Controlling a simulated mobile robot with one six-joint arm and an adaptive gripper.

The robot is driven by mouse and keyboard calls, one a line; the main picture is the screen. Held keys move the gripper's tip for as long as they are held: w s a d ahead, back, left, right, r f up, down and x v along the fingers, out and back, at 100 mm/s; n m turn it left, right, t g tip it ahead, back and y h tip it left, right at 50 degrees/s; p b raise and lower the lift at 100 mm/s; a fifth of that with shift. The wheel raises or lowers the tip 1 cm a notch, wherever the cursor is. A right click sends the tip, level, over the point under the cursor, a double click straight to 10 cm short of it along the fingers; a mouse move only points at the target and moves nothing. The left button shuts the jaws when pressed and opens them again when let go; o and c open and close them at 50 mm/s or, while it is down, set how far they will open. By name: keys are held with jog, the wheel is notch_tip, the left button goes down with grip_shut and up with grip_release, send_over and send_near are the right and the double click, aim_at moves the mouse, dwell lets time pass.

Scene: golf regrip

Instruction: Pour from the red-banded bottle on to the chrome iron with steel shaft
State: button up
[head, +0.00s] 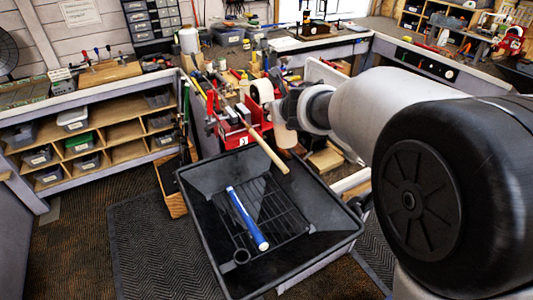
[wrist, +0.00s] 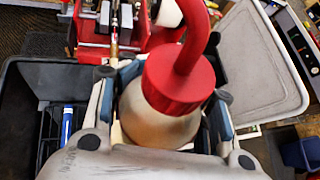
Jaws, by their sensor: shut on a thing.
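My gripper (wrist: 163,112) is shut on a squeeze bottle (wrist: 155,125) with a tan, see-through body, a red cap and a bent red spout. No separate red band shows. In the head view my gripper (head: 287,110) is partly hidden by my arm, and the bottle's lower part (head: 285,137) shows just below it. A club shaft with a tan-wrapped end (head: 265,150) slopes from the red vise (head: 233,128) out over the black tray (head: 190,188), left of the bottle. In the wrist view the shaft (wrist: 115,30) runs up behind my gripper. I cannot make out the club's head.
A blue grip (head: 247,218) lies on the rack inside the tray. The bench behind the vise is crowded with tools and several other clubs. A wooden shelf unit (head: 105,140) with bins stands at the left.

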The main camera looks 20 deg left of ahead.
jog(key=a+y+b, duration=0.1)
jog(key=b, duration=0.4)
jog(key=shift+w+a+m+t+y, duration=0.15)
jog(key=shift+a+m+t+y, duration=0.15)
jog(key=shift+m+t, duration=0.1)
jog(key=shift+r, duration=0.2)
notch_tip(320, 180, up, 5)
jog(key=p, duration=0.4)
jog(key=shift+p, duration=0.35)
jog(key=shift+f, duration=0.25)
